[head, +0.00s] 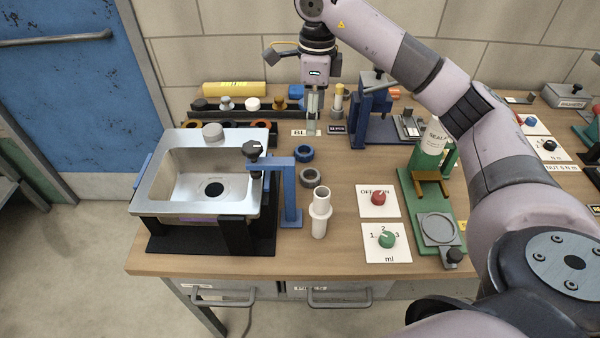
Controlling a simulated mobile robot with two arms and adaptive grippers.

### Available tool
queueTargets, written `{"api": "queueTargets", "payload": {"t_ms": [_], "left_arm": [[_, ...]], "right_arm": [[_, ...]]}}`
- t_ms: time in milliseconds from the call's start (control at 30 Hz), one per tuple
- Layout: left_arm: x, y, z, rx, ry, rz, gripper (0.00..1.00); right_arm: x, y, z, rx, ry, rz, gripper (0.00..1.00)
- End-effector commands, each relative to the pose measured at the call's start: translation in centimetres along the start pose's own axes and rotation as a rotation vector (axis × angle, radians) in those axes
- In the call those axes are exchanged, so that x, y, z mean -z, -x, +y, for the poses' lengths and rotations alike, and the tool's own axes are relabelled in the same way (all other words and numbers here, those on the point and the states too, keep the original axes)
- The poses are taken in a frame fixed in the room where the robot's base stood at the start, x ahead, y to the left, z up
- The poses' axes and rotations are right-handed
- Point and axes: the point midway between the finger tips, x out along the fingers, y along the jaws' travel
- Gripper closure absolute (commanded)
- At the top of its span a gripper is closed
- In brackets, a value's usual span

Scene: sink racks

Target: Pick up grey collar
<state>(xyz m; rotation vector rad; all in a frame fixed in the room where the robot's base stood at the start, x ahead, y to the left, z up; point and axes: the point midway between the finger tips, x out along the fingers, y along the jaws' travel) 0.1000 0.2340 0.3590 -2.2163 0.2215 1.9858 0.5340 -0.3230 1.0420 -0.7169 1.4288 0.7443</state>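The grey collar (311,179) is a short dark-grey ring lying on the wooden bench (340,256), right of the sink. A similar blue collar (303,153) lies just behind it. My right gripper (313,128) comes in from the upper right and points down, above the back of the bench behind both collars. Its fingers look close together, and I cannot tell whether they are open or shut. It is apart from the grey collar. My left gripper is not in view.
A steel sink (169,177) on a dark stand is at left, with a blue bracket (291,196) beside the collars. A white pipe fitting (320,212) stands in front. Knob cards (370,210) and a green fixture (415,205) are at right.

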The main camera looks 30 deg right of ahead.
Motion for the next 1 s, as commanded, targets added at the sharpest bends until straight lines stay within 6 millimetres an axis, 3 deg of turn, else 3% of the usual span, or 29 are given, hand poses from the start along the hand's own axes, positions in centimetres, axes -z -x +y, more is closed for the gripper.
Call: {"api": "queueTargets", "payload": {"t_ms": [100,367,533,800,1000], "left_arm": [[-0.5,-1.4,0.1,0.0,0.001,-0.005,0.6],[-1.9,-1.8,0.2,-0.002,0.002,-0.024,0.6],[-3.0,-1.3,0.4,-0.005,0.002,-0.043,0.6],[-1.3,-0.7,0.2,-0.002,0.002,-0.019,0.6],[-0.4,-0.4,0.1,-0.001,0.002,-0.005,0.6]], "right_arm": [[0.8,-1.0,-0.4,0.008,-0.011,0.027,0.32],[0.8,-2.3,-0.3,0.006,-0.01,0.024,0.32],[0.9,-5.4,-0.2,0.002,-0.01,0.027,0.32],[1.0,-11.1,-0.3,0.004,-0.01,0.025,0.32],[1.0,-13.4,-0.3,0.006,-0.009,0.023,0.32]]}}
